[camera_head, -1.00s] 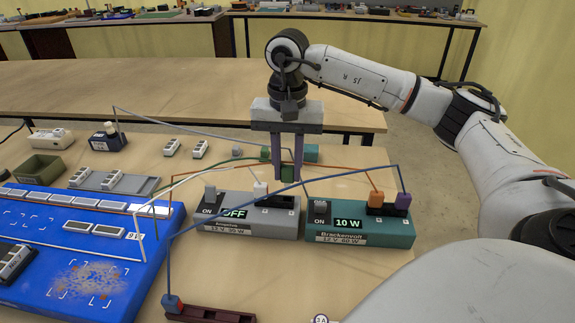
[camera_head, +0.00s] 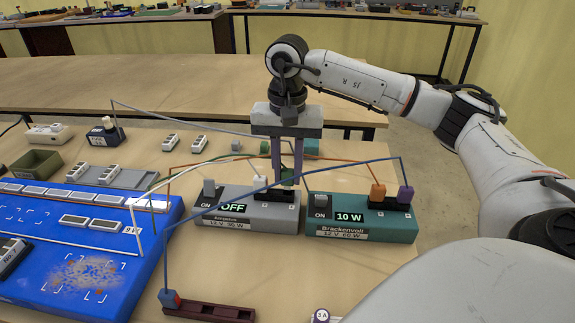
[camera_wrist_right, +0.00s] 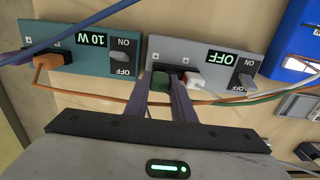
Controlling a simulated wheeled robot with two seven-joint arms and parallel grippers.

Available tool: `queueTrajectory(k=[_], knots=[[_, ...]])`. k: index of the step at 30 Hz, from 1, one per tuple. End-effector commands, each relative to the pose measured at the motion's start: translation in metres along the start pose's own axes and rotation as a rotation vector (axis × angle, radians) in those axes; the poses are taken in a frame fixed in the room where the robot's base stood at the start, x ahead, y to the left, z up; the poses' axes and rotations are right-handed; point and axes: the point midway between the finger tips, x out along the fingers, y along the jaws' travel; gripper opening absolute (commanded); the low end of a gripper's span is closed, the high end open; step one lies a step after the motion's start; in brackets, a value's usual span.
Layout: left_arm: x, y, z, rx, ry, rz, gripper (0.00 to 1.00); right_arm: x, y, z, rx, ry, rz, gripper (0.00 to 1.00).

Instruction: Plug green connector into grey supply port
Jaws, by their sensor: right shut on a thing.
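The grey supply (camera_head: 221,223) reads OFF and stands in the middle of the table; it also shows in the wrist view (camera_wrist_right: 205,50). A white connector (camera_head: 260,183) sits at its dark port block (camera_head: 277,196). My right gripper (camera_head: 288,182) points down over the right side of that block, shut on the green connector (camera_wrist_right: 160,82). In the wrist view the connector is between the fingertips, beside the white connector (camera_wrist_right: 194,80). Its lower end is hidden, so I cannot tell whether it is in the port. My left gripper is out of view.
The teal supply (camera_head: 360,222) stands close on the right, with orange (camera_head: 378,192) and purple (camera_head: 405,195) connectors. The blue lightbox (camera_head: 60,245) is at left.

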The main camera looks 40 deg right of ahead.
Motion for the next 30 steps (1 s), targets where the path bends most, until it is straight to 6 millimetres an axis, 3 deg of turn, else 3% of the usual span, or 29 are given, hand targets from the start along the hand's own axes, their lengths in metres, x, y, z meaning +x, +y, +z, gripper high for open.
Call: queueTrajectory(k=[30], knots=[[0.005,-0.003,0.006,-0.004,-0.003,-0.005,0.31,0.011,0.000,0.000,0.000,0.000,0.000,0.01]])
